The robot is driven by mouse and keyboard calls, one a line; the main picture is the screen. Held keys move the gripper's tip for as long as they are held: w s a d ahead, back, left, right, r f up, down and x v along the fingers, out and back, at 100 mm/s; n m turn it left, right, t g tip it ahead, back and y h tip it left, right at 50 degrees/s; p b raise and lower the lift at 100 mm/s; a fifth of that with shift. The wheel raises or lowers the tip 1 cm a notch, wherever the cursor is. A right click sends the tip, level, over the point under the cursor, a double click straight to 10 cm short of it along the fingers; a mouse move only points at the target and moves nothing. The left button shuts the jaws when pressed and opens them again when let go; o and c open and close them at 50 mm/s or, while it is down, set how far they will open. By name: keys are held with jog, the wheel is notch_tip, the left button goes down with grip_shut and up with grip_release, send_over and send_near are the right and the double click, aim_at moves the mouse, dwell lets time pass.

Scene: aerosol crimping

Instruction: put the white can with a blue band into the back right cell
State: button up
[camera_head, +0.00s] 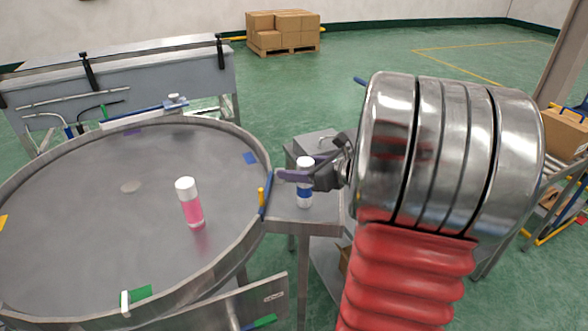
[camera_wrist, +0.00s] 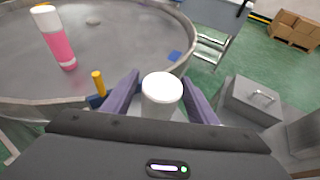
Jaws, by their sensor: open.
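The white can with a blue band (camera_head: 304,194) stands upright on a small grey metal side table (camera_head: 292,221) beside the round table. In the head view my gripper (camera_head: 296,174) is at the can's upper part, and one purple finger crosses in front of it. In the wrist view the white cap of the can (camera_wrist: 162,88) shows between the two purple fingers of my gripper (camera_wrist: 161,96). The fingers are spread on either side of it, open. The back right cell is not recognisable in either view.
A pink can with a white cap (camera_head: 189,202) stands on the large round metal table (camera_head: 90,230). A yellow peg (camera_head: 261,196) is at its rim, close left of my gripper. A grey box (camera_wrist: 252,99) is right of the gripper. Cardboard boxes (camera_head: 283,28) are far back.

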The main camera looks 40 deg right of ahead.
jog(key=v, duration=1.1)
jog(key=shift+s, duration=0.2)
jog(key=shift+r, duration=0.15)
dwell(0.4)
